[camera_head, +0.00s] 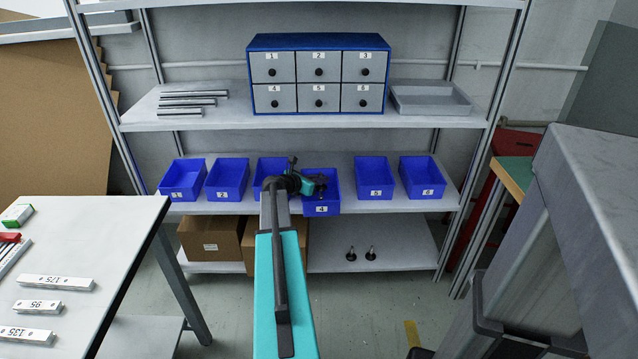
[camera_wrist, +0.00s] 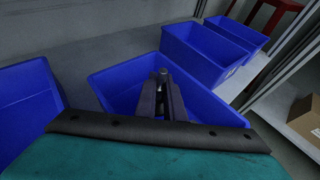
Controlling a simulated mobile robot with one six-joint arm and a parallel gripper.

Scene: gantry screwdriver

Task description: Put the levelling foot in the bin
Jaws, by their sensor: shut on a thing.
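My gripper (camera_head: 313,186) is at the blue bin labelled 4 (camera_head: 321,210), on the shelf unit's middle board. In the wrist view my gripper (camera_wrist: 164,97) points into that bin (camera_wrist: 108,82). Its dark jaws are shut on a levelling foot, of which a small grey metal tip (camera_wrist: 163,72) shows between the fingertips. The rest of the held foot is hidden by the jaws. Two more levelling feet, dark with upright studs, stand on the bottom board, one on the left (camera_head: 351,254) and one on the right (camera_head: 371,253).
Bin 4 sticks out further forward than bins 3 (camera_head: 268,172) and 5 (camera_head: 375,178) beside it. A drawer cabinet (camera_head: 318,42) and a grey tray (camera_head: 431,98) stand on the board above. Cardboard boxes (camera_head: 210,238) sit below. A white table (camera_head: 110,225) is at left.

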